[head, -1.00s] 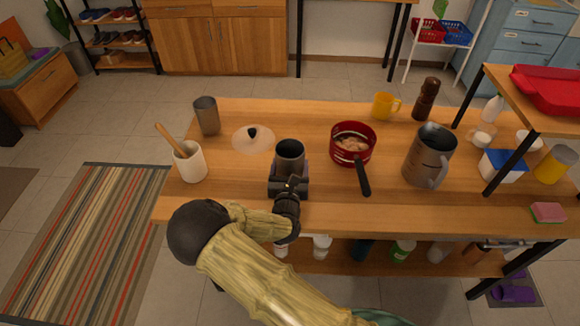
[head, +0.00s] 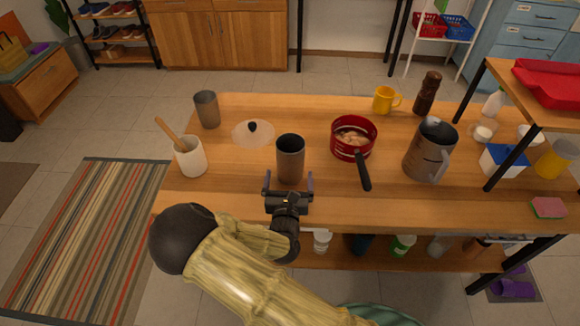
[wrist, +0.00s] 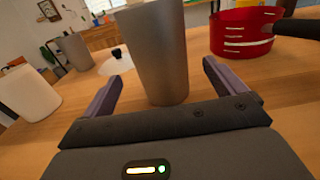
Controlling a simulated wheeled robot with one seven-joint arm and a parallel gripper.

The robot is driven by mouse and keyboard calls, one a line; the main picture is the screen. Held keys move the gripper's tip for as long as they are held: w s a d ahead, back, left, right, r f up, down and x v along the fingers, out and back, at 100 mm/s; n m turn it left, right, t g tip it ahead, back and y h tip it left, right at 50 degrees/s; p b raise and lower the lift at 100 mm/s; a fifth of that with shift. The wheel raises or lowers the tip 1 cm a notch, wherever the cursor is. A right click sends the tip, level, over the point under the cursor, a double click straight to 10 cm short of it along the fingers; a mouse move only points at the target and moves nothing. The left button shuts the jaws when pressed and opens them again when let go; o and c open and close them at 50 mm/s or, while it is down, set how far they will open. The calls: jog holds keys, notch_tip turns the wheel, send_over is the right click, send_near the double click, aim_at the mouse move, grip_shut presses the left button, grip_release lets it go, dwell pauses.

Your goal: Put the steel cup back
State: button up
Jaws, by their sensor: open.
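A steel cup (head: 290,160) stands upright on the wooden table, just beyond my gripper (head: 289,184). My gripper is open. In the wrist view the cup (wrist: 158,55) stands between and a little ahead of the spread fingers of my gripper (wrist: 160,82), with space on both sides. A second steel cup (head: 207,110) stands upright at the table's back left, and it also shows in the wrist view (wrist: 74,51).
A white crock (head: 191,158) with a wooden spoon stands at the left. A clear lid (head: 253,134) lies behind the near cup. A red pot (head: 352,139) is to its right, handle toward the front, and a steel pitcher (head: 428,152) beyond. The table's front strip is clear.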

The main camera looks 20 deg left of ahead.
jog(key=v, duration=0.5)
jog(key=shift+s, duration=0.1)
jog(key=shift+d, duration=0.1)
dwell(0.5)
